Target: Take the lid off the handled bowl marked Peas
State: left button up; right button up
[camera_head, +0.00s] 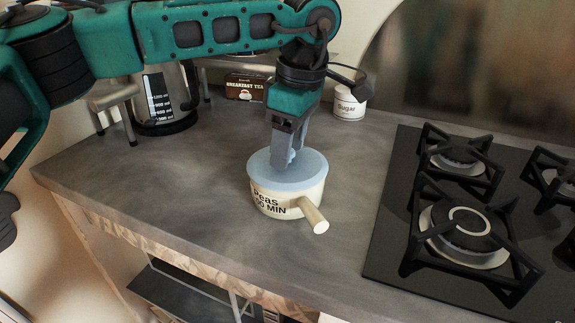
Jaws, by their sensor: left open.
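The cream bowl (285,205) stands upright on the grey counter. Dark letters on its side read "Peas" and what looks like "30 MIN", and a pale wooden handle points toward the front right. A round light-blue lid (312,172) sits flat on the bowl. My left gripper (289,157) points down over the lid's middle, its fingers open. The fingers hide the lid's centre, so I cannot tell whether they touch the lid or stand around a knob.
A black gas hob (385,243) is right of the bowl. The counter (160,190) left of the bowl is clear.

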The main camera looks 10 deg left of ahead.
pick_arm(q)
jog(key=shift+c, duration=0.4)
grip_shut()
jog(key=shift+r, duration=0.1)
